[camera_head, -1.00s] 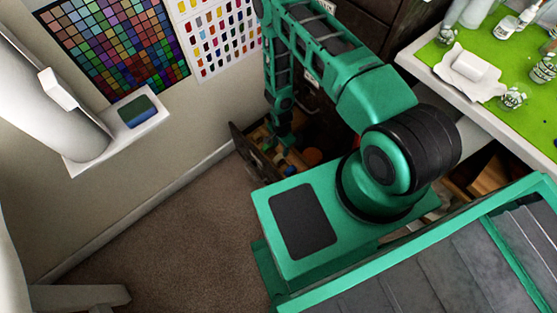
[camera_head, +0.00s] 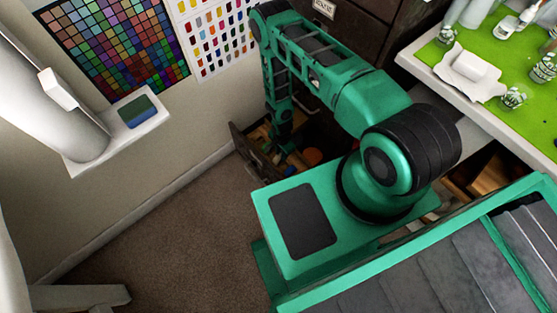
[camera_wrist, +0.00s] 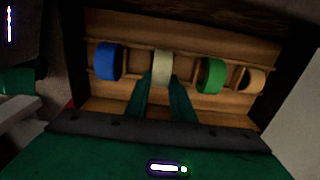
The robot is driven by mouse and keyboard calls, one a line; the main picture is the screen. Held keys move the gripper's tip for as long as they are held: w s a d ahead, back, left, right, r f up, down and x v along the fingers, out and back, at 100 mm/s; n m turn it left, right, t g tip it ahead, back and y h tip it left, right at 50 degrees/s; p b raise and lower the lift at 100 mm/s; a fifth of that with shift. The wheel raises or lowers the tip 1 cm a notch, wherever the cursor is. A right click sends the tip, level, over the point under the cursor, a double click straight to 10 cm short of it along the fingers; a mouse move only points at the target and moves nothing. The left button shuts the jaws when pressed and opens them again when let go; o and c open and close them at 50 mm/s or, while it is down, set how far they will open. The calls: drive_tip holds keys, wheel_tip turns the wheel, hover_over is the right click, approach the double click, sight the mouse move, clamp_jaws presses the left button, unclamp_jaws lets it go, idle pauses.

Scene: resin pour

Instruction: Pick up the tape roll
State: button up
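Several tape rolls stand in a row in an open wooden drawer (camera_wrist: 210,116) in the wrist view: a blue roll (camera_wrist: 107,62), a cream roll (camera_wrist: 162,67), a green roll (camera_wrist: 211,76) and a tan roll (camera_wrist: 251,81). The task does not say which roll is meant. My gripper (camera_wrist: 162,84) has its two green fingers apart, with the tips at the near, lower end of the cream roll, one toward each side. Whether they touch it, I cannot tell. In the head view my gripper (camera_head: 280,148) reaches down into the drawer and is small and dark.
The drawer's front panel (camera_head: 241,143) stands out from the dark cabinet (camera_head: 358,28). Walls enclose the rolls closely. A green-topped table (camera_head: 500,85) with bottles and jars is at right. The carpet (camera_head: 170,240) at left is mostly clear.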

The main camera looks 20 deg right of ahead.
clamp_jaws()
drive_tip(key=shift+r, duration=0.15)
